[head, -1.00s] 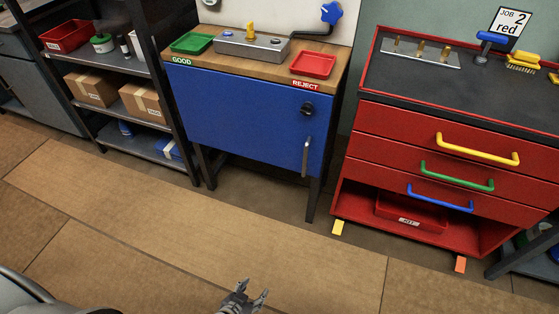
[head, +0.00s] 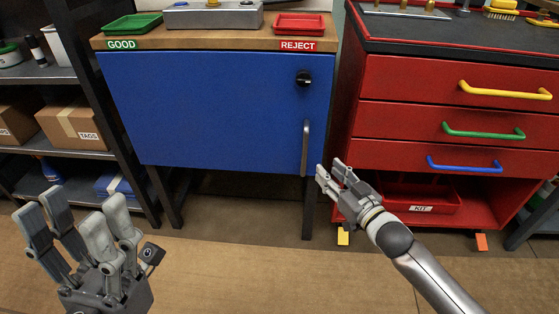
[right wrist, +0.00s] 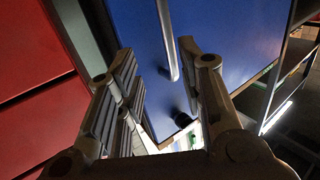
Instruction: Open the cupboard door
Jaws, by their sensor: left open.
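The blue cupboard door (head: 215,110) is shut under the wooden worktop. Its grey upright bar handle (head: 306,147) is at the door's right side, below a black knob (head: 303,79). My right gripper (head: 330,169) is just right of and below the handle's lower end, fingers apart and empty. In the right wrist view, the handle (right wrist: 167,40) shows beyond the gap between the open fingers (right wrist: 155,65), not gripped; the knob (right wrist: 181,119) shows further off. My left gripper (head: 80,213) is open and empty at the lower left, away from the door.
A red drawer unit (head: 400,133) with yellow, green and blue handles stands close on the right. A dark shelf with boxes (head: 72,125) stands on the left. A green tray (head: 133,25) and a red tray (head: 299,25) sit on the worktop. The floor in front is clear.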

